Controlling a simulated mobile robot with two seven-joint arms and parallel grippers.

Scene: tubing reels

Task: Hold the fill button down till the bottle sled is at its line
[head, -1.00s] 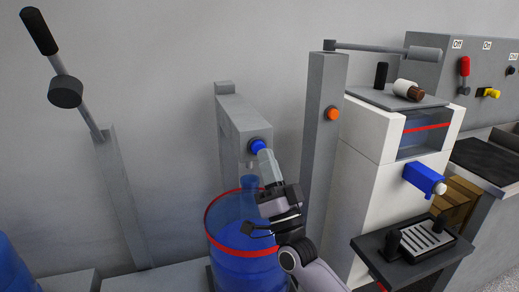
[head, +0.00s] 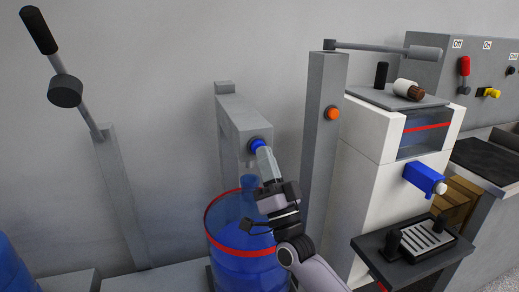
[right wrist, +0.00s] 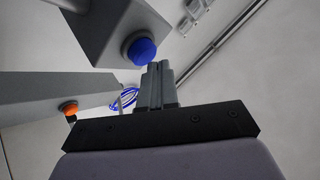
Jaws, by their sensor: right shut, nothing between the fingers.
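The blue round button (head: 256,144) sits on the front of a grey box-like arm on the wall. My right gripper (head: 262,150) is shut and empty, with its fingertips at the button's lower right, partly overlapping it in the head view. In the right wrist view the blue button (right wrist: 139,49) is just up and left of the closed fingertips (right wrist: 157,65); I cannot tell whether they touch or press it. I cannot make out a sled. My left gripper is out of view.
A grey post (head: 325,150) with an orange button (head: 333,113) stands close right of my gripper. Right of it is a white dispenser (head: 372,190) with a blue tap (head: 424,179) and drip tray (head: 412,250). A tall lever (head: 68,92) is at left.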

